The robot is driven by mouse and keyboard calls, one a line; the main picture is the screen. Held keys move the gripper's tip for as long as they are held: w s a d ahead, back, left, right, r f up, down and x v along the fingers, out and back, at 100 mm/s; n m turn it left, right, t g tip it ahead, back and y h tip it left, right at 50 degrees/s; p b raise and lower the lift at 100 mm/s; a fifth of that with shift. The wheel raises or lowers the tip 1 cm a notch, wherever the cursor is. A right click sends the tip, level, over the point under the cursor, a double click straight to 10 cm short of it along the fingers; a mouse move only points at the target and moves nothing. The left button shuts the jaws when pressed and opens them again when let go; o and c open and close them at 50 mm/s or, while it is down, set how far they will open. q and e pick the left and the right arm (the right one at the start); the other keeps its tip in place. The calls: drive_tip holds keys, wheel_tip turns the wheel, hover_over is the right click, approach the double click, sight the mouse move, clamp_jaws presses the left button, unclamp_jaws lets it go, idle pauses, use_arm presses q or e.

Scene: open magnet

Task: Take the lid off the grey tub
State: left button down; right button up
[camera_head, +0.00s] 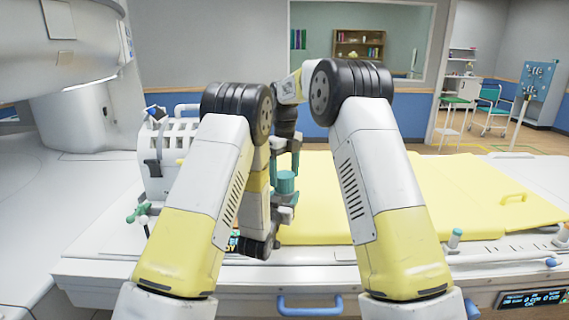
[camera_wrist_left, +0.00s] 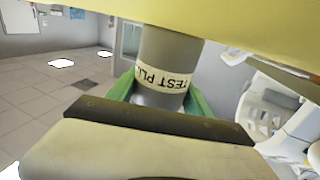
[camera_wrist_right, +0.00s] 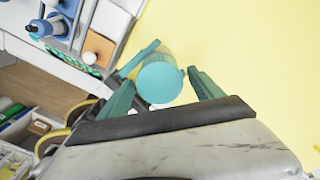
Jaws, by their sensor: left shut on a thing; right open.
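The grey tub (camera_wrist_left: 165,65) stands on or just above the yellow pad, with a pale printed label round its side. My left gripper (camera_wrist_left: 160,92) is shut on it, one green finger on each side. The round teal lid (camera_wrist_right: 160,82) is on top of the tub. It also shows in the head view (camera_head: 286,184), where my left gripper hides much of the tub. My right gripper (camera_wrist_right: 161,76) points down over the lid, open, with a teal finger on either side. I cannot tell whether the fingers touch it.
The yellow pad (camera_head: 350,190) covers the white bed, clear to the right. A rack (camera_head: 180,135) with blue and white items stands left of the grippers. The scanner (camera_head: 85,60) rises at the left.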

drive_tip(key=shift+f, duration=1.35)
